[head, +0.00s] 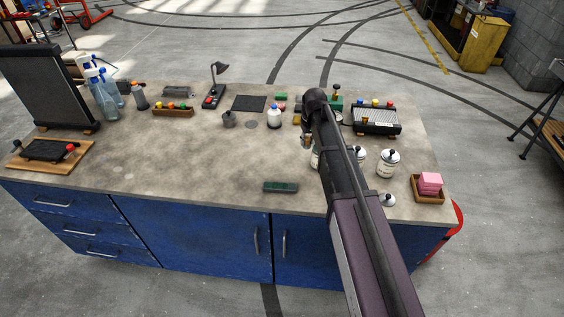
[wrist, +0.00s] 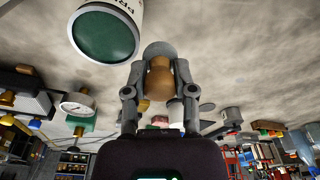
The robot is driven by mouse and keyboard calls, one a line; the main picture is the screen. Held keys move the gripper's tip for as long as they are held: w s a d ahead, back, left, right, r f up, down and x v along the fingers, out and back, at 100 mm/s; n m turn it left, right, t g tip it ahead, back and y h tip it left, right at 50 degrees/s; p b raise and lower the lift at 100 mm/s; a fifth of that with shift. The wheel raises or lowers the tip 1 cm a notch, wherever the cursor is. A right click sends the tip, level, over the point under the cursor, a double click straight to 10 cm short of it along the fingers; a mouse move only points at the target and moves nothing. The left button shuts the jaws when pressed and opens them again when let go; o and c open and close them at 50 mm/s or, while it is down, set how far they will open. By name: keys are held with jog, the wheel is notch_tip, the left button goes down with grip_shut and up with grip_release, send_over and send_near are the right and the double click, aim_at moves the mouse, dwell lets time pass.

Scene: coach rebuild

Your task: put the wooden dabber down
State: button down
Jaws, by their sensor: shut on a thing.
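My gripper (wrist: 159,68) shows in the wrist view with its two fingers closed around the wooden dabber (wrist: 158,80). The dabber has a tan, rounded wooden body, with a grey rounded part beyond it toward the worktop. I cannot tell whether the dabber touches the worktop.
A white jar with a green end (wrist: 105,38) is close beside my gripper. A pressure gauge (wrist: 77,104) stands farther off. The worktop's left middle (head: 175,150) is clear.

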jog(key=shift+d, duration=0.1)
dwell(0.3)
jog(key=shift+n, duration=0.3)
jog(key=s+a+f+b, duration=0.1)
jog(key=s+a, duration=0.1)
jog(key=s, duration=0.3)
jog(key=s+a+f+b, duration=0.2)
jog(key=s, duration=0.3)
jog(key=s+a+f+b, duration=0.1)
jog(key=s, duration=0.4)
jog(key=shift+a+f+b, duration=0.35)
jog(key=shift+a, duration=0.05)
jog(key=b, duration=0.1)
send_over(283, 162)
jog(key=s, duration=0.2)
jog(key=shift+d+f, duration=0.25)
jog(key=shift+f, duration=0.4)
jog(key=shift+w, duration=0.15)
jog(key=shift+w+a, duration=0.1)
jog(key=shift+w, duration=0.2)
jog(key=shift+w+f+b, duration=0.25)
jog(key=shift+f+b, duration=0.4)
jog(key=shift+b, duration=0.15)
jog(key=shift+f+b, duration=1.2)
